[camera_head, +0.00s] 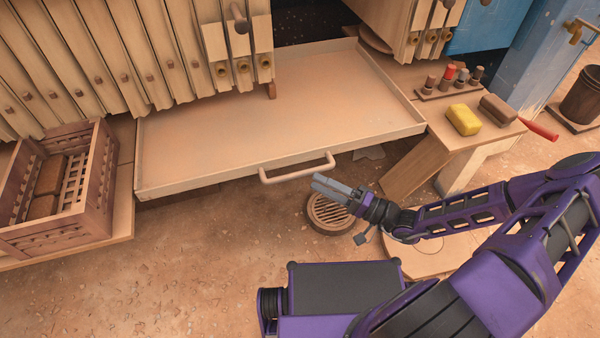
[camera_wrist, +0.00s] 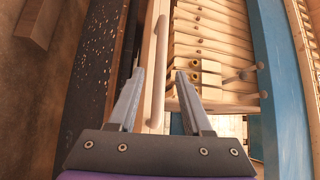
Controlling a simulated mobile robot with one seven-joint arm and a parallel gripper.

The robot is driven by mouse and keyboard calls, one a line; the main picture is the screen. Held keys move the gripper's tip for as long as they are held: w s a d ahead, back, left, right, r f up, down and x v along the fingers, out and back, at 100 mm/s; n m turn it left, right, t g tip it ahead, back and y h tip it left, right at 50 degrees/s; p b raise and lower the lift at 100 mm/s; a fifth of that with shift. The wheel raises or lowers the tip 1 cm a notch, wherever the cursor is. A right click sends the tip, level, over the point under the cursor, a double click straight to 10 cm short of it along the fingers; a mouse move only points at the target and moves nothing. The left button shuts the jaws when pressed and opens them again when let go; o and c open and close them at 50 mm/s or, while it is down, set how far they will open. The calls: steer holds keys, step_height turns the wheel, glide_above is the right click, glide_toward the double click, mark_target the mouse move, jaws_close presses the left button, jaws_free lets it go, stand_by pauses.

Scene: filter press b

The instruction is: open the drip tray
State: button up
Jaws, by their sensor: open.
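The drip tray (camera_head: 270,115) is a shallow, flat beige tray under the press plates in the head view. It extends out in front of the plates and looks empty. Its bar handle (camera_head: 297,172) sticks out from the front wall. My gripper (camera_head: 322,184) is just in front of the handle's right end, at the tray's front. In the wrist view the fingers of my gripper (camera_wrist: 160,80) are apart with nothing between the tips. The handle (camera_wrist: 160,75) shows as a pale bar beyond and between the fingers. I cannot tell whether a finger touches it.
A wooden crate (camera_head: 20,200) with brown blocks stands at the left. A round floor grate (camera_head: 330,214) lies below my gripper. The floor at front left is clear.

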mark_target(300, 172)
steer(key=x, duration=0.6)
steer(key=shift+w+a, duration=0.15)
steer(key=shift+c, duration=0.2)
jaws_close()
steer(key=shift+f, duration=0.1)
stand_by(1.0)
